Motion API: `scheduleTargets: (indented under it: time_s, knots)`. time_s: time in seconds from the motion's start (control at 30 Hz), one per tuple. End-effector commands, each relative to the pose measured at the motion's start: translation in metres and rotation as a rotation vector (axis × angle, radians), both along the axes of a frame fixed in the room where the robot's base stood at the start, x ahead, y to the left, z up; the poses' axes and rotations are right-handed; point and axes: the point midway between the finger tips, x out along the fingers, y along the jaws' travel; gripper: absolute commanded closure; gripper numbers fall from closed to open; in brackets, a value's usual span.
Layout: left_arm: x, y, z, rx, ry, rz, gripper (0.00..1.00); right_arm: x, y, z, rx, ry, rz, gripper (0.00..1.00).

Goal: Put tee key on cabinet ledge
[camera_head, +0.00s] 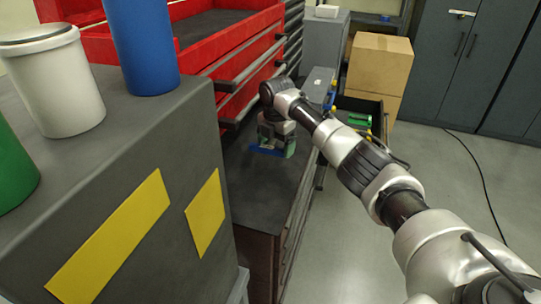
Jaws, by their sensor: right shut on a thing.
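The cabinet ledge (262,197) is a dark grey flat top in front of the red drawer chest. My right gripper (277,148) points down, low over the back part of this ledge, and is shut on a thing. What it holds is small and mostly hidden by the jaws; I take it to be the tee key, but its shape cannot be made out. A blue patch (261,150) shows at the left of the jaws and a green one at their right. I cannot tell whether the held thing touches the ledge. My left gripper is not in view.
A grey block (130,165) with yellow patches at left carries a white bucket (58,85), a blue cylinder (141,45) and a green one (14,170). Cardboard boxes (379,62) stand behind. The ledge's front is clear.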

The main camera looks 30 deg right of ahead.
Motion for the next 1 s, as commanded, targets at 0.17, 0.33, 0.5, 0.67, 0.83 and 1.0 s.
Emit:
scheduleTargets:
  time_s: [0.17, 0.33, 0.5, 0.67, 0.83, 1.0]
  knots:
    - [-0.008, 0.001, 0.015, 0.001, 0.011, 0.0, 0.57, -0.019, 0.016, -0.012, -0.001, 0.004, 0.004, 0.44]
    - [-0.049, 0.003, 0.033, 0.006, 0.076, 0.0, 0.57, -0.048, 0.046, -0.034, -0.001, 0.005, 0.004, 0.44]
    - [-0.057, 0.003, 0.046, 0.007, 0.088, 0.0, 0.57, -0.071, 0.069, -0.054, 0.0, 0.003, 0.0, 0.44]
    - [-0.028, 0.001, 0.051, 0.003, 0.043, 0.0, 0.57, -0.081, 0.079, -0.065, 0.001, 0.001, -0.001, 0.44]
    - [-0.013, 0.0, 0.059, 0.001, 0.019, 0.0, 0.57, -0.083, 0.081, -0.082, -0.001, 0.004, -0.004, 0.44]
    - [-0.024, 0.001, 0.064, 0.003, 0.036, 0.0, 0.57, -0.083, 0.081, -0.104, 0.0, 0.003, -0.002, 0.44]
